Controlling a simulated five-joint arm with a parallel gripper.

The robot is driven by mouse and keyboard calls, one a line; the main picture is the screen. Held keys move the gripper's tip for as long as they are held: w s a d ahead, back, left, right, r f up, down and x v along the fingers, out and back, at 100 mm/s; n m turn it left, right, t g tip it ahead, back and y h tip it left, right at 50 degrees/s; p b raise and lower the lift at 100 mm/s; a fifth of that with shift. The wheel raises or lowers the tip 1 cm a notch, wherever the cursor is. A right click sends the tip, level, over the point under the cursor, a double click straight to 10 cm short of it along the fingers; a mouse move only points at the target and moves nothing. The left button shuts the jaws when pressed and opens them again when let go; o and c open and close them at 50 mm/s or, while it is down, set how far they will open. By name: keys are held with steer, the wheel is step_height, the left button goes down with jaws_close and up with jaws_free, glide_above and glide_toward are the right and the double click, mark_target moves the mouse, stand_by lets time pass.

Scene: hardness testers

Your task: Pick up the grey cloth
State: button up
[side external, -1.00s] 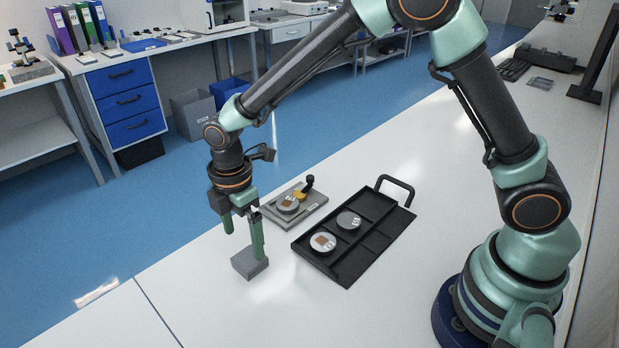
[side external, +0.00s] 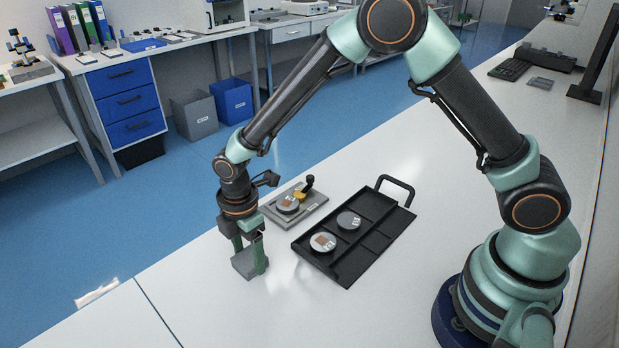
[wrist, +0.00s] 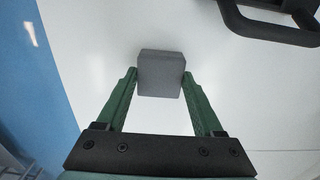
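The grey cloth shows as a small grey folded block (side external: 244,264) on the white bench, left of the black tray. My gripper (side external: 250,256) is lowered over it, with one green finger on each side. In the wrist view the cloth (wrist: 160,75) lies between the fingertips (wrist: 160,78). The fingers are spread about as wide as the cloth, with its sides very close to both tips. I cannot tell whether they touch it. The cloth appears to rest on the bench.
The black tray (side external: 377,242) with two round samples and a raised handle stands to the right. A grey plate (side external: 314,209) with a round sample and a small black-knobbed part lies behind. The bench's edge (side external: 180,252) is to the left. The bench in front is clear.

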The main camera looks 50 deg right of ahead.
mark_target(249, 258)
steer(key=shift+r, duration=0.1)
step_height(249, 258, up, 20)
stand_by(0.6)
